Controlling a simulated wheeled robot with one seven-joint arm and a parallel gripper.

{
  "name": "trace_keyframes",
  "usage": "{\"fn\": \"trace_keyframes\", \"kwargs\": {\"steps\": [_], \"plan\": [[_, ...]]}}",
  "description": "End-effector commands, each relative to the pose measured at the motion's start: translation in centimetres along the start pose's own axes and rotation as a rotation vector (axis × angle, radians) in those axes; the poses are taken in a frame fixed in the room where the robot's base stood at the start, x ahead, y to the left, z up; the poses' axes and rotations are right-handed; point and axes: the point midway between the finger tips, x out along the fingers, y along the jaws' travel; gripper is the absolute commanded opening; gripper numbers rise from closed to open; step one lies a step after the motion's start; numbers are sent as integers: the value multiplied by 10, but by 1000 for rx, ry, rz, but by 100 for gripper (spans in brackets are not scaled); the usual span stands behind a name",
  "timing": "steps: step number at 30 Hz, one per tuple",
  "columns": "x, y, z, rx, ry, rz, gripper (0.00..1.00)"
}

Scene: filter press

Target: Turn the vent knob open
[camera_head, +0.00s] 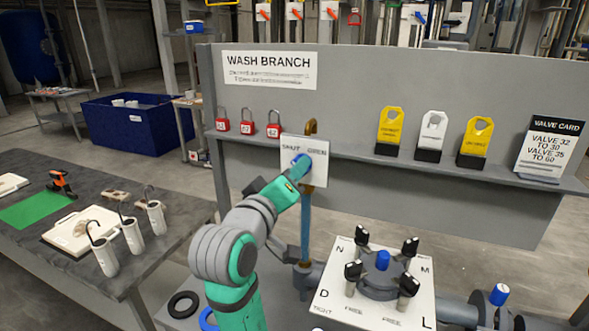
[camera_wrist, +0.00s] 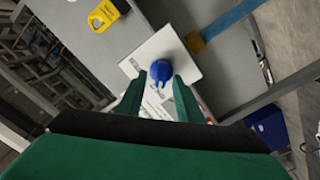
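The vent knob (camera_head: 299,159) is blue and sits on a white plate (camera_head: 318,174) lettered SHUT on the left and, it seems, OPEN on the right. In the wrist view the blue knob (camera_wrist: 160,71) lies just beyond and between the tips of my two green fingers on the white plate (camera_wrist: 185,66). My gripper (camera_wrist: 157,82) is open, with the fingers apart and nothing held. In the head view my gripper (camera_head: 296,170) is close in front of the plate and partly covers the knob. I cannot tell whether a finger touches the knob, or which way it points.
A grey panel with a WASH BRANCH sign (camera_head: 270,69) stands behind. Its shelf holds red padlocks (camera_head: 247,122), yellow and white tags (camera_head: 431,130) and a valve card (camera_head: 550,145). A plate with black clamps (camera_head: 410,247) is at lower right. A table (camera_head: 125,264) is at left.

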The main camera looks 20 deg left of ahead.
Motion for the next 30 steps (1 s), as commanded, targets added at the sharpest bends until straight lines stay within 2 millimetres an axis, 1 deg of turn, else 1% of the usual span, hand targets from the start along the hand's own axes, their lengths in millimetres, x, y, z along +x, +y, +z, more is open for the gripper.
{"fn": "trace_keyframes", "kwargs": {"steps": [3, 6, 14, 15, 17, 18, 19, 23, 24, 30], "plan": [[10, -2, -2, -1, 2, -2, 33], [14, -2, -2, -1, 3, -3, 33], [15, -1, -1, 0, 2, -1, 33], [16, -1, -1, 0, 2, -1, 30], [16, -1, -1, 0, 2, -1, 16], [16, -1, -1, 0, 2, -1, 6], [16, -1, -1, 0, 2, -1, 0], [17, 2, 2, -1, -2, 2, 0], [16, -5, -4, -2, 2, -4, 0], [17, 0, 2, 18, -3, -1, 0]]}}
